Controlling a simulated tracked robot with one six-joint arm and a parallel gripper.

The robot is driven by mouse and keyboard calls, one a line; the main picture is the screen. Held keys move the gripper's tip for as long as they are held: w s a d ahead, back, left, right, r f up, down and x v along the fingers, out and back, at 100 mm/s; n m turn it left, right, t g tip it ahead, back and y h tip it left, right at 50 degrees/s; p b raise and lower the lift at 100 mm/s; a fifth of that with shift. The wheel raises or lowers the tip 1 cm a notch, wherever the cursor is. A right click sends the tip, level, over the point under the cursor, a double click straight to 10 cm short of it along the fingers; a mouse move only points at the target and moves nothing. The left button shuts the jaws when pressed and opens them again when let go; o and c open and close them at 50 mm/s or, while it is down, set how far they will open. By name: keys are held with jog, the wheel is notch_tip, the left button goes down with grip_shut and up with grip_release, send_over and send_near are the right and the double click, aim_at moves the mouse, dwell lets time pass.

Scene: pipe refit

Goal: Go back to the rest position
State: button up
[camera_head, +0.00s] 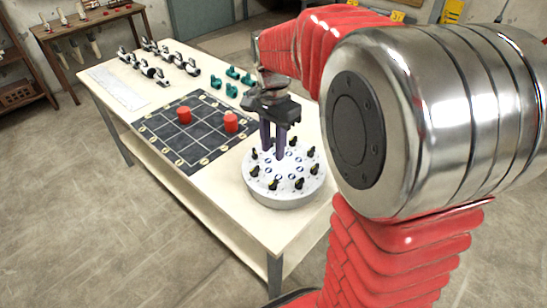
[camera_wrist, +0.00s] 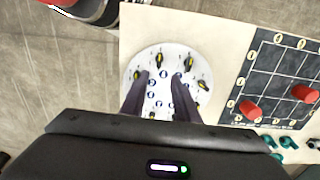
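My gripper (camera_head: 272,150) is above the round white disc (camera_head: 287,197) at the near end of the table. Its two purple fingers point down and stand apart, with nothing seen between them. In the wrist view my gripper (camera_wrist: 158,97) shows both fingers spread over the disc (camera_wrist: 140,65). The disc carries several small black and yellow valve-like pieces around its rim and blue ring marks nearer its middle. The near part of the disc is hidden by the gripper body in the wrist view.
A dark grid board (camera_head: 190,145) with two red cylinders (camera_head: 184,115) (camera_head: 231,122) lies on the pale table (camera_head: 125,112). Several green pieces (camera_head: 232,90) and metal fittings (camera_head: 155,70) stand farther back. A side bench (camera_head: 100,20) with tools is behind. Floor is clear at left.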

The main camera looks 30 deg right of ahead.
jog(key=shift+r, duration=0.65)
jog(key=shift+n, duration=0.3)
jog(key=s+a+r+n+t, duration=0.1)
jog(key=s+a+n+t, duration=0.1)
jog(key=s+a+n, duration=0.2)
jog(key=s+a+r+n+t, duration=0.2)
jog(key=s+a+n, duration=0.3)
jog(key=s+n, duration=0.4)
jog(key=s+t, duration=0.1)
jog(key=s, duration=0.2)
jog(key=shift+s+a+t, duration=0.15)
jog(key=shift+s+t, duration=0.15)
jog(key=shift+s, duration=0.05)
dwell(0.4)
